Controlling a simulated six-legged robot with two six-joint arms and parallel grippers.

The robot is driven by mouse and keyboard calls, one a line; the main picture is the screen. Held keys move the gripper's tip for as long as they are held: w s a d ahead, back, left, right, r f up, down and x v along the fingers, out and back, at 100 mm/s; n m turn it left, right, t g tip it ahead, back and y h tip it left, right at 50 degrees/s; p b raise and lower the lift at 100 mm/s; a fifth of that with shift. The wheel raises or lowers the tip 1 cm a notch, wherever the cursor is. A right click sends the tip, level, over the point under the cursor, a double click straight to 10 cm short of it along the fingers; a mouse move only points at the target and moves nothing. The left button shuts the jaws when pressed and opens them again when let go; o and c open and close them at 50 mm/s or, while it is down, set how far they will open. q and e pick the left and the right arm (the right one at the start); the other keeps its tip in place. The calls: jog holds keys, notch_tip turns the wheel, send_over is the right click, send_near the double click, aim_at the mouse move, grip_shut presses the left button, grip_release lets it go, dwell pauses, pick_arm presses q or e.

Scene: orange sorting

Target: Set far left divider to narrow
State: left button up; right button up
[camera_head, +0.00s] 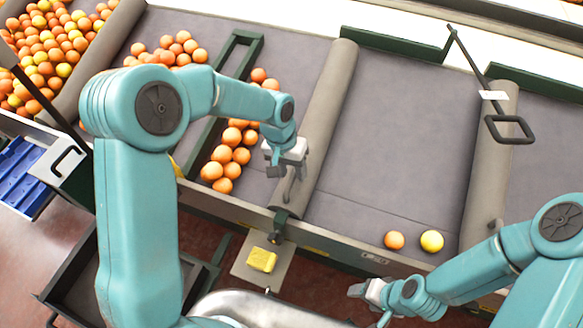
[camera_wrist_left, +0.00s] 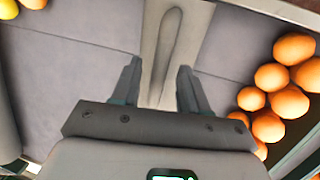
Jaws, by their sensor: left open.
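Padded grey dividers run across the sorting table. One is at the far left (camera_head: 103,58), one in the middle (camera_head: 328,118) and one at the right (camera_head: 490,165). My left gripper (camera_head: 285,172) is at the near end of the middle divider, on its left side. In the left wrist view its open fingers (camera_wrist_left: 157,92) stand either side of the lower end of a grey handle (camera_wrist_left: 168,45). Contact cannot be told. My right gripper (camera_head: 370,300) is low at the front edge; whether its jaws are open is unclear.
Oranges (camera_head: 222,155) lie around a green frame (camera_head: 203,135) left of the middle divider. An orange (camera_head: 394,240) and a yellow fruit (camera_head: 432,241) lie in the right lane, otherwise clear. A black handle (camera_head: 510,129) overhangs the right divider. A yellow block (camera_head: 262,260) sits below the table edge.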

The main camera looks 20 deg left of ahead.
pick_arm(q)
grip_shut()
jog(key=d+b, duration=0.2)
jog(key=d, duration=0.9)
jog(key=shift+s+d+b, duration=0.15)
jog(key=shift+d+b, duration=0.05)
jog(key=shift+b, duration=0.2)
grip_release()
jog(key=shift+d, duration=0.15)
